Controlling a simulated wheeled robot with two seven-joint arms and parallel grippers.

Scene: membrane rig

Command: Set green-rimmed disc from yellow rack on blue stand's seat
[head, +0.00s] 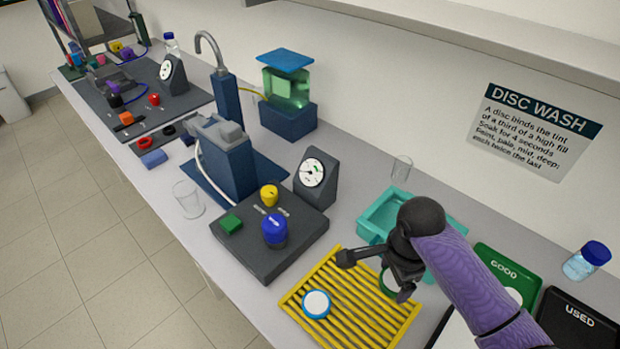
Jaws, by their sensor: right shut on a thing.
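The yellow rack (352,331) lies on the bench at the bottom, right of centre. The green-rimmed disc (387,285) shows as a green arc at my right gripper (376,277), over the rack's back right part. My right gripper is shut on this disc and hides most of it. I cannot tell whether the disc still touches the rack. A blue stand (229,172) with a grey clamp-like top (217,130) stands left of centre, on a blue base plate. Its seat is not clearly made out. My left gripper is not in view.
A blue-rimmed white disc (317,304) lies on the rack. A dark control box (268,244) with knobs and a round gauge (314,176) stand between rack and stand. A teal tray (375,218) is behind my gripper. A glass beaker (188,198) stands near the front edge.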

